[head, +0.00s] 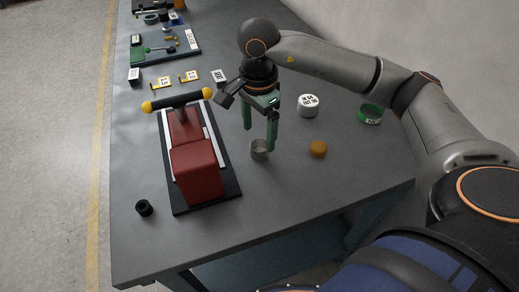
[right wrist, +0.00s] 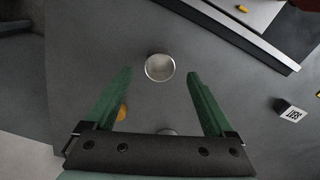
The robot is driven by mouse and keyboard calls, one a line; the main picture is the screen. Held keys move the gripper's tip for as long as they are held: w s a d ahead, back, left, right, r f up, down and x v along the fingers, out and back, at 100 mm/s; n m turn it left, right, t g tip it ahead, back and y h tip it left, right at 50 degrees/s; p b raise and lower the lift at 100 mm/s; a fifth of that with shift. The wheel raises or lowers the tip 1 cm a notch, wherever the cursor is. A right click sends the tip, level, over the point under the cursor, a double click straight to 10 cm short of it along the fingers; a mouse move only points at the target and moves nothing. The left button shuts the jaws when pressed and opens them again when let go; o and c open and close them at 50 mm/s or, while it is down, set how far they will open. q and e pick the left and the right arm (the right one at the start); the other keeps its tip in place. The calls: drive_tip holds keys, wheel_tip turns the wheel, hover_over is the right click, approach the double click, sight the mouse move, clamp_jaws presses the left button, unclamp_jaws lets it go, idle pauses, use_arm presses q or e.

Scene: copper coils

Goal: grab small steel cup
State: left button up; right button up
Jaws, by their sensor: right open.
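The small steel cup (head: 260,149) stands on the grey table, right of the red device. In the right wrist view the steel cup (right wrist: 160,67) shows from above as a round open rim, just beyond the fingertips and roughly centred between them. My right gripper (head: 259,138) is open and empty, its green fingers pointing down above and slightly behind the cup. In the right wrist view the two green fingers (right wrist: 160,74) are spread wide. The fingers do not visibly touch the cup. My left gripper does not show.
A red device (head: 196,170) with a black handle stands left of the cup. An orange lid-like disc (head: 318,149), a white round container (head: 308,105) and a green ring (head: 371,113) are to the right. A small black cup (head: 144,208) is near the front left.

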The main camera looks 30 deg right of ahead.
sight(260, 145)
drive_tip(key=shift+d+f, duration=0.15)
drive_tip(key=shift+f, duration=2.65)
drive_tip(key=shift+c, duration=0.2)
clamp_jaws()
